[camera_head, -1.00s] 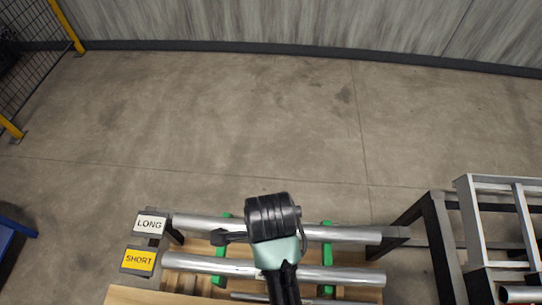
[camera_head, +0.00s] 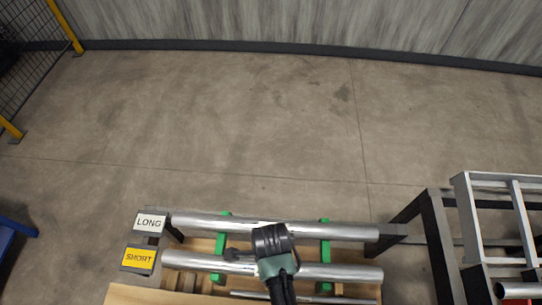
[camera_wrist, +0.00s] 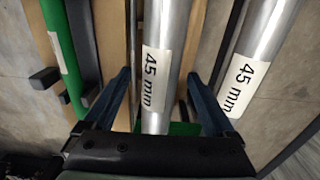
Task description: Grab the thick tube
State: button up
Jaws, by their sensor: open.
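Two thick silver tubes lie side by side on the rack in the head view: the far one (camera_head: 200,222) by the LONG sign and the near one (camera_head: 340,272) by the SHORT sign. My gripper (camera_wrist: 158,75) is open in the wrist view. A tube labelled 45 mm (camera_wrist: 168,25) runs between its two fingers, which stand apart from it. A second tube labelled 45 mm (camera_wrist: 265,30) lies to the right, outside the fingers. In the head view my wrist hides the middle of the tubes and my fingers.
Green supports (camera_head: 325,254) hold the tubes. A thinner rod (camera_head: 340,299) lies nearer. A dark frame (camera_head: 437,245) and a light metal frame (camera_head: 466,215) stand at the right. The LONG (camera_head: 149,223) and SHORT (camera_head: 139,260) signs are at the left. The floor beyond is clear.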

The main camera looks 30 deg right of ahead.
jog(key=shift+f, duration=0.35)
jog(key=shift+c, duration=0.2)
grip_shut()
